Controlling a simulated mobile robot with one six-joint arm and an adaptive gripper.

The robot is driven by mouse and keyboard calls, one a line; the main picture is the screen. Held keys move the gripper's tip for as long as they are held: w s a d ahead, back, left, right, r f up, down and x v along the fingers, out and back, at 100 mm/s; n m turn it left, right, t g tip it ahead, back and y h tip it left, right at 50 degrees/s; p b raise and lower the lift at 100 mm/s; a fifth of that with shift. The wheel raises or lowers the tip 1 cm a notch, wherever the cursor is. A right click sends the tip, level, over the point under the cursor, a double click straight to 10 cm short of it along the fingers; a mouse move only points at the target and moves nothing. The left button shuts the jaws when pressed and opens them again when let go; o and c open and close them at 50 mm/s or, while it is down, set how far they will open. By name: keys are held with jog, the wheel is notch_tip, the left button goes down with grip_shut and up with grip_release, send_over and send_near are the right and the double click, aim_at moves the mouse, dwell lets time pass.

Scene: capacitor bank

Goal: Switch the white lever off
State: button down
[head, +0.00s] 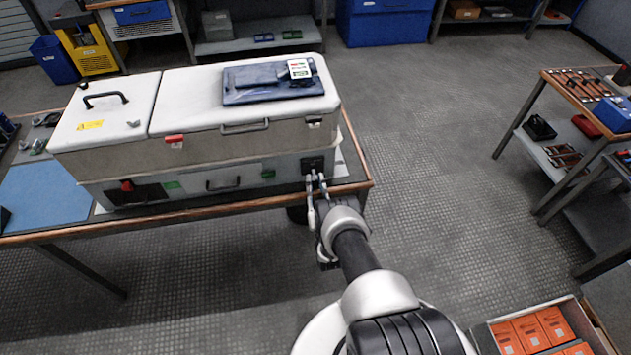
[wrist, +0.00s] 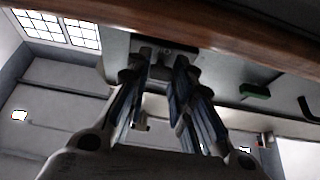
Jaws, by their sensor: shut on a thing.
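The grey cabinet (head: 222,181) lies on the table, with a dark switch plate (head: 314,162) at the right end of its front face. My gripper (head: 317,181) is at this plate, its fingers pointing at the cabinet. In the wrist view the fingertips (wrist: 164,66) are close together just in front of the dark plate (wrist: 166,54), shut on the white lever. The lever itself is mostly hidden between the fingers, and I cannot make out its angle.
The wooden table edge (wrist: 230,40) runs close to my fingers in the wrist view. A red knob (head: 127,186) and a handle (head: 222,187) are farther left on the cabinet front. Orange boxes (head: 530,332) stand at lower right. The floor right of the table is clear.

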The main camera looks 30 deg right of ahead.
dwell(0.4)
jog(key=c, duration=1.4)
grip_release()
jog(key=shift+r+g+b, duration=0.1)
jog(key=shift+g+b, duration=0.3)
jog(key=shift+b, duration=0.35)
